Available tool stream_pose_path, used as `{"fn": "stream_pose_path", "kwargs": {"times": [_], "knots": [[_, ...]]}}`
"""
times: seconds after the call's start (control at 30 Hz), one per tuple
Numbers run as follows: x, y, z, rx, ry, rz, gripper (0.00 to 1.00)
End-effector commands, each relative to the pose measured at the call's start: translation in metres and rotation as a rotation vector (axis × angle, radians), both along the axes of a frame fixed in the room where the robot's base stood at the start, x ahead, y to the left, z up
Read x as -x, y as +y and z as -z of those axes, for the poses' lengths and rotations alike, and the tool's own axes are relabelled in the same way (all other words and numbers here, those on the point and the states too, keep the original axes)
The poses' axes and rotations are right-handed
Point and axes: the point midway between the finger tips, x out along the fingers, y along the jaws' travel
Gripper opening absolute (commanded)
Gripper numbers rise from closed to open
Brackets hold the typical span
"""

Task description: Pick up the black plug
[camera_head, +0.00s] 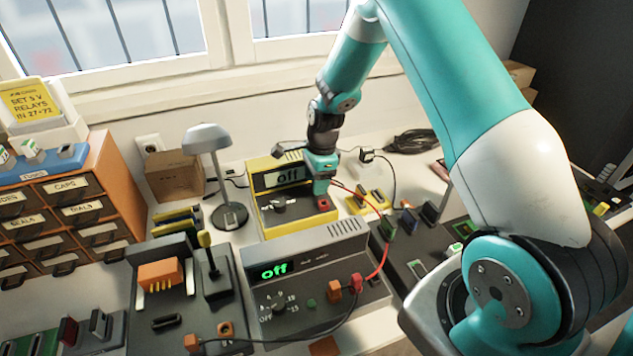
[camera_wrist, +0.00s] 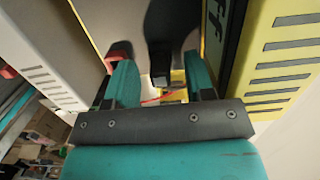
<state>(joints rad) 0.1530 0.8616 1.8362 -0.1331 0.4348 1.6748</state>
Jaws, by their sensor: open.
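My gripper (camera_head: 321,186) is low over the right side of the yellow meter (camera_head: 266,215), which has a dark "off" display. It also shows in the wrist view (camera_wrist: 160,78), where the two teal fingers are apart. Between them is a small black piece that looks like the black plug (camera_wrist: 159,72); I cannot tell whether the fingers touch it. In the head view the gripper hides that spot. A red plug (camera_head: 323,202) sits at the meter's front right corner; in the wrist view it is left of the fingers (camera_wrist: 118,55).
A grey meter (camera_head: 345,250) with a green "off" display stands in front, with a red lead beside it. A desk lamp (camera_head: 207,140) stands left. Drawers (camera_head: 65,210) stand far left.

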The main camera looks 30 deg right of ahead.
Motion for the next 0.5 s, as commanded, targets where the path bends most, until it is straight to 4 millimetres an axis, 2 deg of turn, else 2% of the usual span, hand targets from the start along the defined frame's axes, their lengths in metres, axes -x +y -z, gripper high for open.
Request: {"fn": "stream_pose_path", "kwargs": {"times": [0.2,0.4,0.43,0.5], "knots": [[-0.0003,0.0001,0.0008,0.000,-0.001,-0.001,0.49],[-0.0002,-0.0001,0.0006,0.000,-0.001,0.000,0.03],[-0.0002,-0.0001,0.0006,0.000,0.000,0.000,0.00],[-0.0001,0.0000,0.0006,0.000,0.000,0.000,0.00]]}}
